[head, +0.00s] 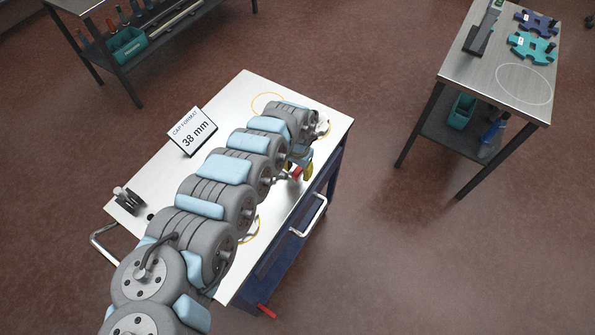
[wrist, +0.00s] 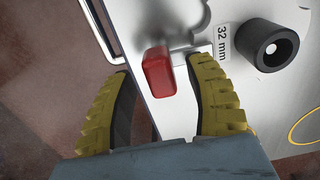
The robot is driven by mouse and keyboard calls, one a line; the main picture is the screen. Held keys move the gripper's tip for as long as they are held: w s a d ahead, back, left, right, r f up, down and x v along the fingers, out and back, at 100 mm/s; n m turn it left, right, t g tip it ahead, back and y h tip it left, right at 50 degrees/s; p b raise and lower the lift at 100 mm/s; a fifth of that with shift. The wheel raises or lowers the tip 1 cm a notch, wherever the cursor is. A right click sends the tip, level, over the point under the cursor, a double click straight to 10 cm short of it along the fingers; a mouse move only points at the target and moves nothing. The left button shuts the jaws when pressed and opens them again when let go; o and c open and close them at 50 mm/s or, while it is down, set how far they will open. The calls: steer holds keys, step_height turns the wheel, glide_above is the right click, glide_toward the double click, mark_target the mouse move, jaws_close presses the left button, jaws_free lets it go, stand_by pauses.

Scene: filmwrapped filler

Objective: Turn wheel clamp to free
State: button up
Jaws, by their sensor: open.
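A red handle block (wrist: 158,72) on a grey metal part is in the wrist view, above the cart's pale top (wrist: 178,118); it looks like the clamp's handle. In the head view a bit of the red handle (head: 297,174) shows beside my arm, with the rest of the clamp hidden. My gripper (wrist: 160,66) is open, with one yellow finger on each side of the red block. A gap shows on both sides, wider on the left. In the head view its yellow fingers (head: 308,169) are partly hidden by my arm.
The cart top (head: 155,178) carries a "CAP FORMAT 38 mm" sign (head: 192,130) and a dark part (head: 128,199). A black ring-shaped part (wrist: 268,45) stands by a "32 mm" label (wrist: 221,42). A rail handle (head: 309,215) and red pedal (head: 266,311) are on the cart. Another table (head: 500,75) stands right.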

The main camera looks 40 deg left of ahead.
steer(key=shift+f, duration=0.45)
steer(key=shift+c, duration=0.2)
jaws_close()
